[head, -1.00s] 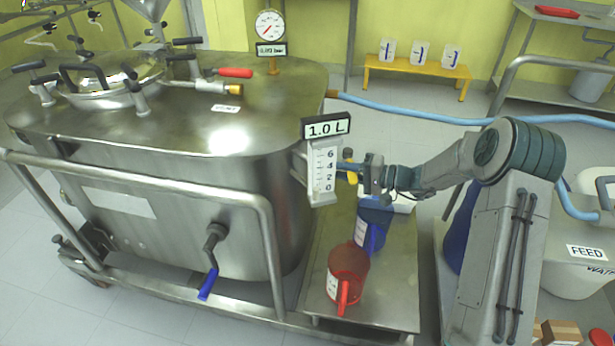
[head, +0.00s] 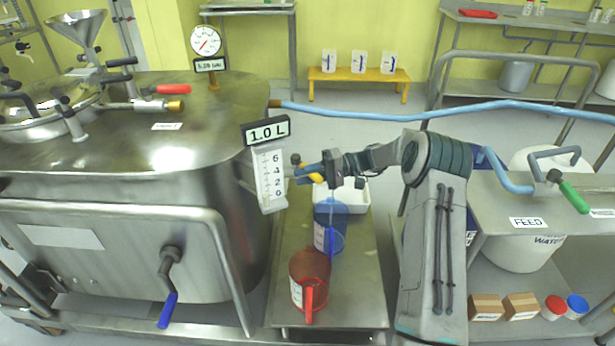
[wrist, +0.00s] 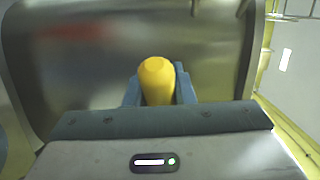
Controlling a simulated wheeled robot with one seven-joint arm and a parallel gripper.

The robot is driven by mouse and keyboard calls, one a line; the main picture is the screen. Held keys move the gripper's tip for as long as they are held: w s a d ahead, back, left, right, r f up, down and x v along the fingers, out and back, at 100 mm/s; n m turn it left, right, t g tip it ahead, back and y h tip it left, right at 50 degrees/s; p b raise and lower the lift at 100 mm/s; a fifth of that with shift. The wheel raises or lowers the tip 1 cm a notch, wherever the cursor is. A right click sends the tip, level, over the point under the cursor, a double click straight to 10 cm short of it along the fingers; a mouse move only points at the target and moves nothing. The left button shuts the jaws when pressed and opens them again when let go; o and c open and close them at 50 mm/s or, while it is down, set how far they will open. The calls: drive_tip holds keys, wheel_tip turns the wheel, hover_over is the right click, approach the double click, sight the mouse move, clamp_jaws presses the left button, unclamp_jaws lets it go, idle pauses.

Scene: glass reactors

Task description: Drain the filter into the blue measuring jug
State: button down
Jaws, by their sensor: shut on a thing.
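The filter vessel (head: 150,200) is a large steel tank at the left of the head view. A level gauge (head: 270,180) on its right side carries a sign (head: 266,131) reading 1.0 L. My gripper (head: 318,175) is beside the gauge, shut on the yellow valve handle (head: 307,178). The wrist view shows the yellow handle (wrist: 157,80) between the two fingers. The blue measuring jug (head: 336,216) stands upright on the low shelf below my gripper. A thin vertical line shows above the jug; I cannot tell whether it is liquid. The jug's inside is unclear.
A red jug (head: 309,280) stands in front of the blue one on the steel shelf (head: 352,300). A white tray (head: 355,194) is behind. A blue-handled valve (head: 168,300) is on the tank's front. The FEED bench (head: 500,205) is at right.

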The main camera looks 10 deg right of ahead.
idle(0.3)
drive_tip(key=c, duration=1.2)
unclamp_jaws()
drive_tip(key=shift+c, duration=0.2)
drive_tip(key=shift+d, duration=0.1)
drive_tip(key=w+d+r+p, duration=0.1)
drive_tip(key=d+r, duration=0.1)
drive_tip(key=d, duration=1.1)
drive_tip(key=shift+w+d+p, duration=0.25)
drive_tip(key=shift+p, duration=0.15)
